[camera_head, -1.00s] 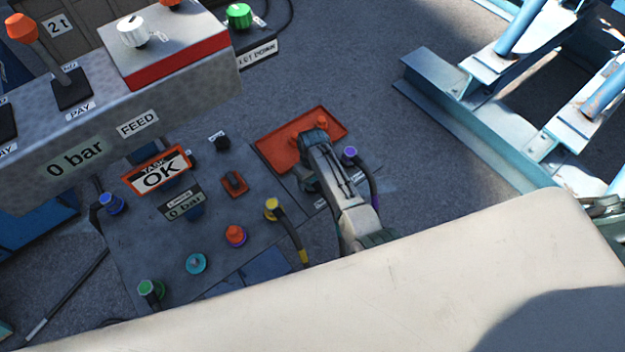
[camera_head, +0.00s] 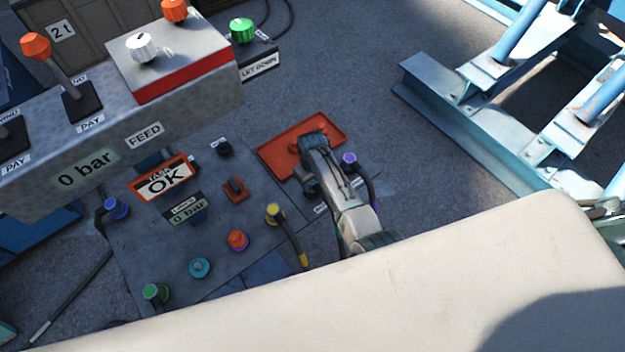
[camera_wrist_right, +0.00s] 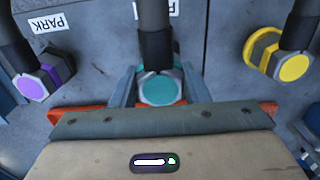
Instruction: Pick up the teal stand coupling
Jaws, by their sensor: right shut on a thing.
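The teal coupling (camera_wrist_right: 160,88), with a dark hose rising from it, sits between the fingers of my right gripper (camera_wrist_right: 158,92) in the right wrist view. The gripper is shut on it, one finger on each side. In the head view my right gripper (camera_head: 311,184) is by the near edge of the orange tray, between the purple and yellow couplings; its own links largely hide the teal coupling there. Whether the coupling touches the surface below cannot be told. My left gripper is not in view.
The purple coupling (camera_head: 348,160) and yellow coupling (camera_head: 273,212) stand close on either side, with hoses. The orange tray (camera_head: 329,125) lies beyond. A blue steel frame (camera_head: 465,120) stands right.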

